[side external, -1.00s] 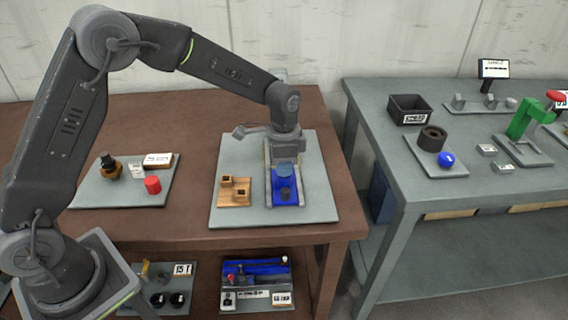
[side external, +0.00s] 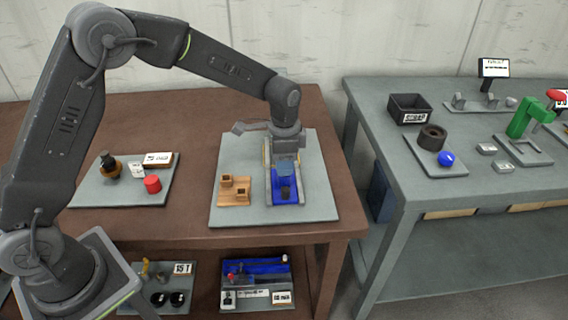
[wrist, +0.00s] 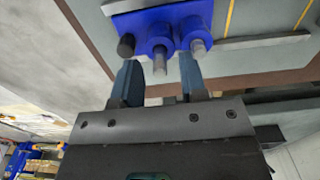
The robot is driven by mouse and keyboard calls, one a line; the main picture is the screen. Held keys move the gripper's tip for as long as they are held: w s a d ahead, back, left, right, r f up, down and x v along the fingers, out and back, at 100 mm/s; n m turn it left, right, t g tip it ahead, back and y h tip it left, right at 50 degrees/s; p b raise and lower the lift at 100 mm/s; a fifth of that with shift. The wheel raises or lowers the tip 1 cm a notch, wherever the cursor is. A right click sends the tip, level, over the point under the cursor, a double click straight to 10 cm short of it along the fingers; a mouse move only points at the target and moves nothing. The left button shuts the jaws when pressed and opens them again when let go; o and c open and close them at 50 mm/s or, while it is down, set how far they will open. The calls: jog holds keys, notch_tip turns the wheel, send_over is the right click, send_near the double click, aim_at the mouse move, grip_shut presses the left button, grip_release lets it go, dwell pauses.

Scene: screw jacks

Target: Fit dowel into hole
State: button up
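My gripper (wrist: 160,66) is open over the blue jack fixture (wrist: 128,22). It also shows in the side external view (side external: 286,168), above the blue fixture on the grey mat. In the wrist view a grey pin (wrist: 160,64) in a blue round boss appears between my two blue fingers, with gaps on both sides. A second grey pin (wrist: 198,48) stands in another boss to the right. A dark round peg (wrist: 126,46) is at the left. I cannot tell which is the dowel, or which hole is its own. A wooden block (side external: 234,198) with dark openings sits left of the fixture.
Pale rails flank the blue fixture on the grey mat (side external: 318,200). The right bench (side external: 400,160) stands apart, beyond a gap. Bare table lies between the mats.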

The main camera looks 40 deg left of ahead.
notch_tip(320, 180, up, 11)
jog(key=s+a+r+n+t, duration=0.35)
jog(key=s+r, duration=0.45)
jog(key=s, duration=0.4)
jog(key=s+a+f+n+t, duration=0.2)
jog(key=s+n, duration=0.3)
jog(key=s, duration=1)
jog(key=shift+f, duration=0.2)
